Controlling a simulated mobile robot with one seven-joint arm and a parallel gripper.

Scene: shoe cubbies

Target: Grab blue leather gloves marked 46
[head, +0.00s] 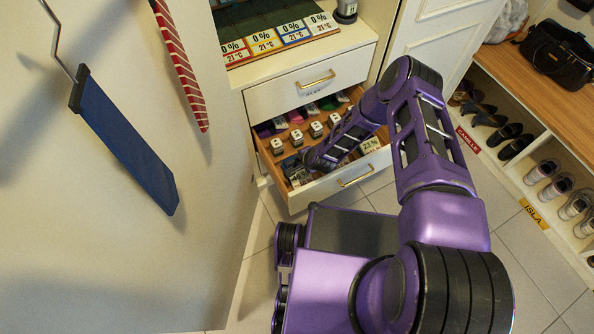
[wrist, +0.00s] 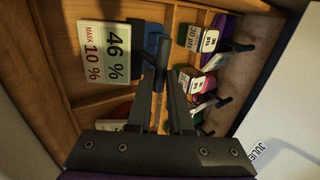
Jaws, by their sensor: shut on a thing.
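A dark blue piece, the blue gloves (wrist: 153,36), shows beside the card, mostly hidden behind my fingers. My gripper (wrist: 161,62) reaches into the drawer, its fingers close together and shut on the blue gloves. In the head view, my arm bends down into the open drawer (head: 357,180). The gripper there is small and the gloves cannot be made out.
Other compartments hold tagged items, including a green one (wrist: 214,62) and a magenta one (wrist: 206,85). A closed drawer (head: 310,88) is above. A panel with a hanging blue tie (head: 125,145) stands left. A shoe shelf (head: 550,150) is right.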

